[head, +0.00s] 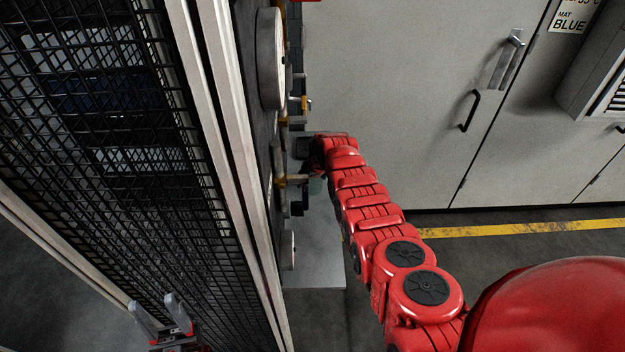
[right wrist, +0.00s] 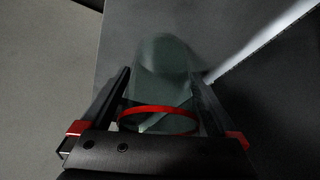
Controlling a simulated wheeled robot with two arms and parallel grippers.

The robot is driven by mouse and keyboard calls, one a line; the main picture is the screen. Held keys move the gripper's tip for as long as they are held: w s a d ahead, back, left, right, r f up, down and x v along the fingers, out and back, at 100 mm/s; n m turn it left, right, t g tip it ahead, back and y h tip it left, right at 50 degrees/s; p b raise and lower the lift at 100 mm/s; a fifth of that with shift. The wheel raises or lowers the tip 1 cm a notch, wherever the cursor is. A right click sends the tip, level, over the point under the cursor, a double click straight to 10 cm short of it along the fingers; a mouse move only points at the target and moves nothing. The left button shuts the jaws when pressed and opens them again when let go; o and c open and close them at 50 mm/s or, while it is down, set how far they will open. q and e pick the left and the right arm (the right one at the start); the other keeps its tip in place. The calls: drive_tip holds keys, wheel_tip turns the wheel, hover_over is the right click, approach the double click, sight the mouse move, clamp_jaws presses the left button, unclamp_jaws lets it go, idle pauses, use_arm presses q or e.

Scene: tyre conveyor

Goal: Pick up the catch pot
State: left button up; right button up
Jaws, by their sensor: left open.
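The catch pot (right wrist: 165,85) appears to be the dark translucent grey-green vessel with a red band in the right wrist view. It lies between the two fingers of my right gripper (right wrist: 160,78). The fingers run close along both its sides; I cannot tell whether they touch it. In the head view my right arm reaches in beside the machine panel, and its fingers are mostly hidden by the wrist. My left gripper (head: 162,308) is open and empty at the lower left, in front of the mesh guard, far from the pot.
A black mesh guard (head: 110,150) in a pale frame (head: 225,110) fills the left. Round discs and brass fittings (head: 283,180) stick out of the panel close to my right wrist. A grey plate (head: 318,265) lies below. Grey cabinets (head: 400,70) stand behind; the floor at right is clear.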

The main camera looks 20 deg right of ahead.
drive_tip(key=c, duration=1)
drive_tip(key=shift+c, duration=0.2)
drive_tip(key=shift+d+r, duration=0.15)
drive_tip(key=shift+r, duration=0.05)
